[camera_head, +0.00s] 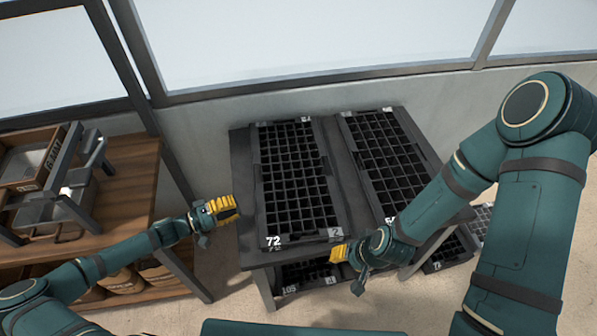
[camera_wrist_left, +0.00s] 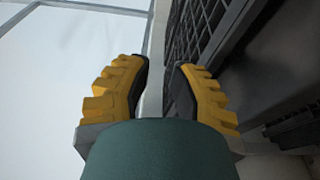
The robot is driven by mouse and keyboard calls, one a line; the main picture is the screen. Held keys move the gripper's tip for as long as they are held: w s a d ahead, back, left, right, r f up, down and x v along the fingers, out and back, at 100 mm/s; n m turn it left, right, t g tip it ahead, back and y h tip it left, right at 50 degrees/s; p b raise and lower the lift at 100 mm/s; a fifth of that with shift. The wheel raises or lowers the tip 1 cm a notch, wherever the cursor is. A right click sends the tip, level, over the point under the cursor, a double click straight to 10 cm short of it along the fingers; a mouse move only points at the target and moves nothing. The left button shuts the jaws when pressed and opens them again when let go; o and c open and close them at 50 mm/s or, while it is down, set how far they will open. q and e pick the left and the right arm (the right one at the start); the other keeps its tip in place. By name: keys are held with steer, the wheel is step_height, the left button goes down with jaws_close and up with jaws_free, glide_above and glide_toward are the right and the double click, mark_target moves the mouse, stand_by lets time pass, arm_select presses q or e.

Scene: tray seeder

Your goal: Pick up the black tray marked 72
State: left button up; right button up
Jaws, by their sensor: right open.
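The black tray marked 72 (camera_head: 272,241) lies on the left part of the dark rack's top shelf. It is a long grid of empty-looking cells, its white 72 at the near left corner. My left gripper (camera_head: 226,206) is off the tray's left side, apart from it. In the left wrist view its two yellow fingers (camera_wrist_left: 160,92) stand apart with nothing between them, and a black cell grid (camera_wrist_left: 205,25) shows beyond. My right gripper (camera_head: 338,252) is open at the tray's near right corner; whether it touches the tray I cannot tell.
A second black tray (camera_head: 391,157) lies to the right on the rack (camera_head: 243,200), partly behind my right arm. More trays (camera_head: 310,274) sit on the lower shelf. A wooden shelf unit (camera_head: 135,178) with crates stands left. A wall with windows closes off the back.

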arm_select(q)
steer(key=b, duration=0.1)
glide_toward(259, 211)
steer(key=shift+w+d+f, duration=0.15)
steer(key=shift+w+d, duration=0.2)
steer(key=shift+d, duration=0.2)
steer(key=shift+w+d+f, duration=0.15)
steer(key=shift+w+d, duration=0.25)
steer(key=shift+d, duration=0.15)
steer(key=shift+w+d+r, duration=0.15)
steer(key=shift+w+d, duration=0.1)
steer(key=shift+d, duration=0.4)
steer(key=x, duration=0.6)
steer(key=shift+w+d, duration=0.2)
steer(key=shift+d, duration=0.05)
steer(key=shift+s+a, duration=0.15)
steer(key=shift+c, duration=0.6)
steer(key=shift+a, duration=0.1)
jaws_close()
